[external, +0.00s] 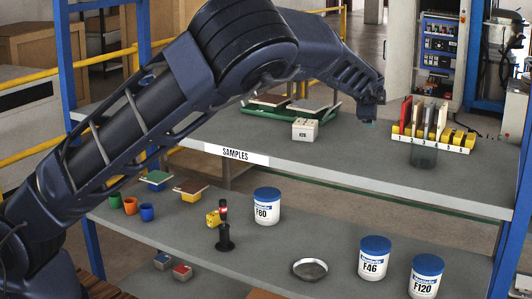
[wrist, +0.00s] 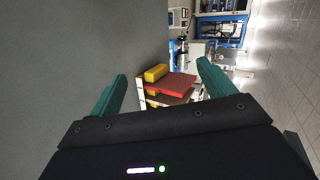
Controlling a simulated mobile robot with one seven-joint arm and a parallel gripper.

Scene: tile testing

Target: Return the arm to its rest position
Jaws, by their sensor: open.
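My arm (external: 115,125) reaches from the lower left up over the shelves, bends at a high elbow, and extends right above the upper shelf. My gripper (external: 369,120) hangs at its end, left of the numbered tile rack (external: 452,147) and apart from it. In the external view the fingers are small and mostly hidden by the wrist. In the wrist view my gripper (wrist: 162,70) shows two teal fingers spread wide with nothing between them. The rack's red tile (wrist: 172,84) and yellow block (wrist: 156,73) appear beyond the fingertips.
Tiles on a green tray (external: 270,114) and a white block (external: 305,130) lie on the upper shelf. The lower shelf holds tubs (external: 267,206), small cups (external: 130,206), a dark stand (external: 225,240) and a round dish (external: 309,269). A blue post (external: 67,60) stands behind my arm.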

